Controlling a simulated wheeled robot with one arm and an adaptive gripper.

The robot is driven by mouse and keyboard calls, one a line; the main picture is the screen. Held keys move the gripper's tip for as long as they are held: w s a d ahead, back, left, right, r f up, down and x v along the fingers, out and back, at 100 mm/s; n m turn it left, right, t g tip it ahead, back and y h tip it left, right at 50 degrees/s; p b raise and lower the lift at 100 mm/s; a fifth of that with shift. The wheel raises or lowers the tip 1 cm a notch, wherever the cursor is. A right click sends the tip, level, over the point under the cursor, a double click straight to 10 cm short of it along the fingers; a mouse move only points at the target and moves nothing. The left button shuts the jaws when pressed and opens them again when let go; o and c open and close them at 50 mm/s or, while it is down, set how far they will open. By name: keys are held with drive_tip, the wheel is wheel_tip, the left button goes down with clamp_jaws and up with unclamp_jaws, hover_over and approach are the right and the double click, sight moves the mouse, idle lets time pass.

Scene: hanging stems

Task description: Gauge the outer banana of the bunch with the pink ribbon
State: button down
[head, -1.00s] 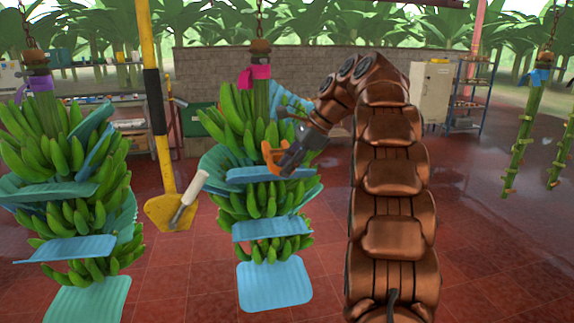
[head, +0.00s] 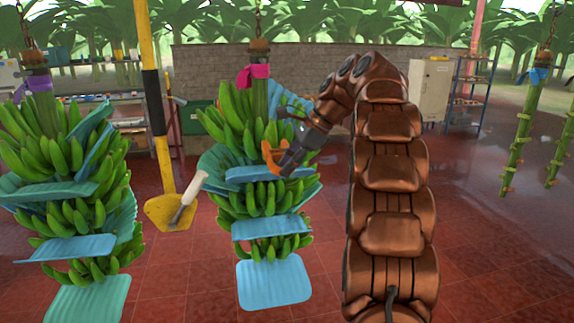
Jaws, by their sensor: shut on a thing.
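The bunch with the pink ribbon (head: 252,74) hangs in the middle of the head view. Its green bananas (head: 235,110) sit in tiers with blue sheets (head: 270,228) between them. My gripper (head: 288,160) reaches in from the right at the bunch's upper part. It is shut on an orange C-shaped gauge (head: 271,156), whose open side faces left. The gauge is in front of the upper bananas, just above a blue sheet. I cannot tell whether it touches or surrounds a banana. My gripper's fingertips are small and partly hidden.
A bunch with a purple ribbon (head: 38,84) hangs at left. Between the bunches stand a yellow post (head: 148,40) and a white-handled tool (head: 192,188). Stripped stems (head: 518,145) with a blue ribbon hang at far right. The tiled floor at right is clear.

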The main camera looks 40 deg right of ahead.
idle(0.6)
drive_tip(key=s+a+b, duration=0.2)
drive_tip(key=s+a, duration=0.2)
drive_tip(key=s, duration=0.6)
drive_tip(key=shift+a, duration=0.2)
idle(0.7)
idle(0.4)
